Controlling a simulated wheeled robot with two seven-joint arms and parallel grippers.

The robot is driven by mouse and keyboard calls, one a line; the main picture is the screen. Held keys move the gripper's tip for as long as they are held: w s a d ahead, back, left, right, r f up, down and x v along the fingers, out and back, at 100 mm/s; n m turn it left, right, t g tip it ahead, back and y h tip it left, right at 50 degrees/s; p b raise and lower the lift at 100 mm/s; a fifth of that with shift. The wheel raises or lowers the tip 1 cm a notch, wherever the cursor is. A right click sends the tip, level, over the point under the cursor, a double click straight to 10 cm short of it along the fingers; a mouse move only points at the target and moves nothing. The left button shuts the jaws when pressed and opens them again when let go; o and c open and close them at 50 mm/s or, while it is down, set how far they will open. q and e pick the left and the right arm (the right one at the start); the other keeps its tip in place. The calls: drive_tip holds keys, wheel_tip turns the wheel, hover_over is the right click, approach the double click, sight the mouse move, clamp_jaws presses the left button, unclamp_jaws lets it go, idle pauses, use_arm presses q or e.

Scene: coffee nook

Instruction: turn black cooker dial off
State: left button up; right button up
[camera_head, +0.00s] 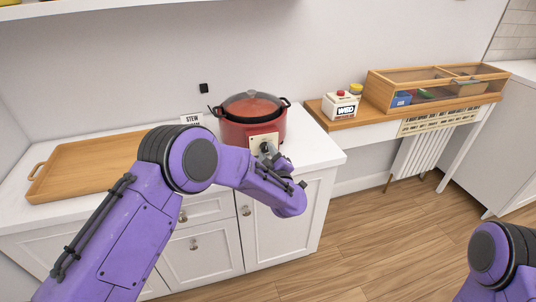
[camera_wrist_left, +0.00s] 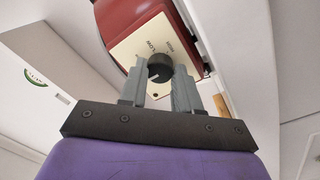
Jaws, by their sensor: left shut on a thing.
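The red cooker (camera_head: 237,130) with a dark-rimmed lid stands on the white counter, its cream dial panel (camera_head: 257,140) facing front. In the left wrist view the black dial (camera_wrist_left: 160,68) sits on the cream panel (camera_wrist_left: 141,45), which has lettering including "LOW". A light pointer mark shows on the dial's lower left. My left gripper (camera_wrist_left: 161,75) is shut on the dial, one grey finger on each side. In the head view this gripper (camera_head: 268,150) is at the cooker's front and partly hides the dial. My right gripper is out of view; only part of my right arm shows at lower right.
A wooden tray (camera_head: 85,166) lies on the counter at left. A "STEW" sign (camera_head: 192,119) stands behind my left arm. To the right, a wooden shelf (camera_head: 388,113) holds a white box (camera_head: 340,105) and a glass-topped case (camera_head: 440,86). Cabinet drawers and doors are below the counter.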

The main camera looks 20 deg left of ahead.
use_arm(q)
drive_tip(key=o, duration=1.1)
drive_tip(key=shift+c, duration=0.2)
drive_tip(key=b+v, duration=0.1)
drive_tip(key=v, duration=0.9)
drive_tip(key=shift+s+d, duration=0.2)
drive_tip(key=shift+d, duration=0.05)
